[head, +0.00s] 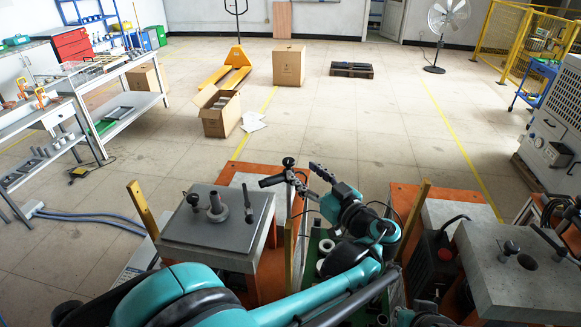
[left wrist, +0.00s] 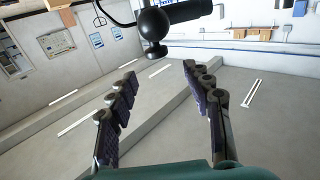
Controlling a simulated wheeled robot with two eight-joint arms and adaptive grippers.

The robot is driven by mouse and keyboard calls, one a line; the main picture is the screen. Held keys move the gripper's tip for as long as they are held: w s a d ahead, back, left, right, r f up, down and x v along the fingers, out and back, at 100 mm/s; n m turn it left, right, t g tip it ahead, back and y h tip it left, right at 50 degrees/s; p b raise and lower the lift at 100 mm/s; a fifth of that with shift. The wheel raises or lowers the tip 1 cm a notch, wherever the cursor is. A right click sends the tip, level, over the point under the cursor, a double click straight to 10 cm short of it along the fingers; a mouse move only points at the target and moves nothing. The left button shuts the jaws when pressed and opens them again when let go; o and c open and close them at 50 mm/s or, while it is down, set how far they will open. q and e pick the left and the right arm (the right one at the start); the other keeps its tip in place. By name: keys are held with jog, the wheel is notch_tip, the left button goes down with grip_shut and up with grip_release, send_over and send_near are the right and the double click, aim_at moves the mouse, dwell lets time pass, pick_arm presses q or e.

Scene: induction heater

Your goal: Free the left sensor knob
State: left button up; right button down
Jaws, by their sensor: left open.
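A black sensor with a round ball knob (head: 288,162) and a bar-like handle (head: 270,181) stands above the left orange machine frame (head: 240,172). In the left wrist view the ball knob (left wrist: 155,24) is at the top, with a smaller black end below it and a thick black bar running right. My left gripper (head: 318,171) is just to the right of the sensor in the head view. In the left wrist view its two padded fingers (left wrist: 160,75) are apart, with nothing between them; the knob lies above the fingertips in the picture. My right gripper is not in view.
A grey block (head: 180,235) with upright pegs is on the left machine. A second grey block (head: 515,285) with a black knob (head: 511,247) is at the right. Yellow posts (head: 143,208) flank the machines. Open floor with cardboard boxes (head: 289,66) lies beyond.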

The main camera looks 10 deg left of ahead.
aim_at(292, 165)
pick_arm(q)
jog(key=shift+w+a+f+b, duration=0.15)
jog(key=shift+w+f+b, duration=0.3)
jog(key=shift+f, duration=0.3)
jog(key=b+x, duration=0.1)
jog(key=x, duration=0.6)
jog(key=shift+w+a, duration=0.1)
jog(key=shift+a, duration=0.1)
grip_shut()
